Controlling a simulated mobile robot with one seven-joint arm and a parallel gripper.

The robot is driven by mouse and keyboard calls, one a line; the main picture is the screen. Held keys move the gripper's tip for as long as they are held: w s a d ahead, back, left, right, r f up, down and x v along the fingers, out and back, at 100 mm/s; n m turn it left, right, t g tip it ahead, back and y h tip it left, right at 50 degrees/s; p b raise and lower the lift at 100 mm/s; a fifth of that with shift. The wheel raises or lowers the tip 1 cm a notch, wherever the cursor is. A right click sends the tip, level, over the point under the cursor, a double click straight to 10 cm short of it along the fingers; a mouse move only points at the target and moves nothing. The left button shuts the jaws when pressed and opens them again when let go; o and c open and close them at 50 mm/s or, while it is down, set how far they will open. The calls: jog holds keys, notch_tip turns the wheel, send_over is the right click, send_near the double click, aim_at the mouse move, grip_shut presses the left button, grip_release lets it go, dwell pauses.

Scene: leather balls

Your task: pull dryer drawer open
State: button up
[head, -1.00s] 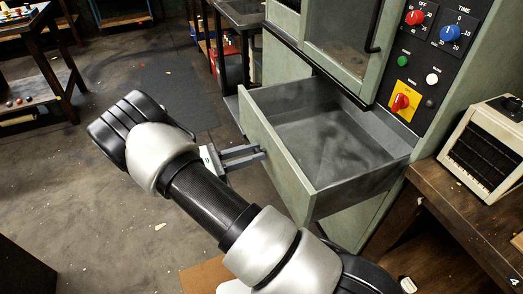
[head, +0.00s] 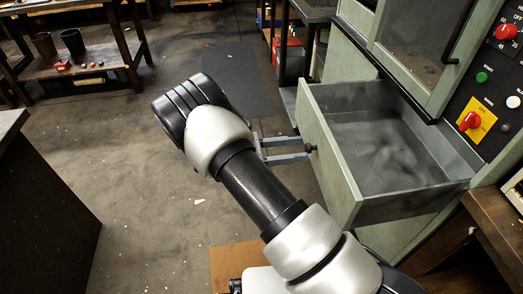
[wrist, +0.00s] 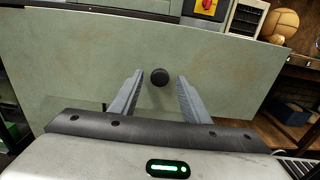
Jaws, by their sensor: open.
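The dryer (head: 395,62) is a pale green cabinet at the right of the head view. Its grey-lined drawer (head: 328,158) stands well out, open and empty inside. The drawer's green front fills much of the wrist view (wrist: 70,75). A small dark round knob (wrist: 160,77) is on that front; it also shows in the head view (head: 309,148). My gripper (wrist: 159,75) is open, its two grey fingers on either side of the knob with gaps showing. In the head view my gripper (head: 305,150) reaches the drawer front from the left. Exact fingertip depth is unclear.
A wooden table (head: 490,215) stands right of the drawer. A dark-topped bench (head: 30,190) is at the left, and a shelf table (head: 75,65) with pots is at the back left. The floor (head: 150,170) left of my arm is mostly clear.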

jog(key=s+a, duration=0.1)
jog(key=a, duration=1.4)
jog(key=shift+s+p, duration=0.15)
jog(key=shift+p, duration=0.15)
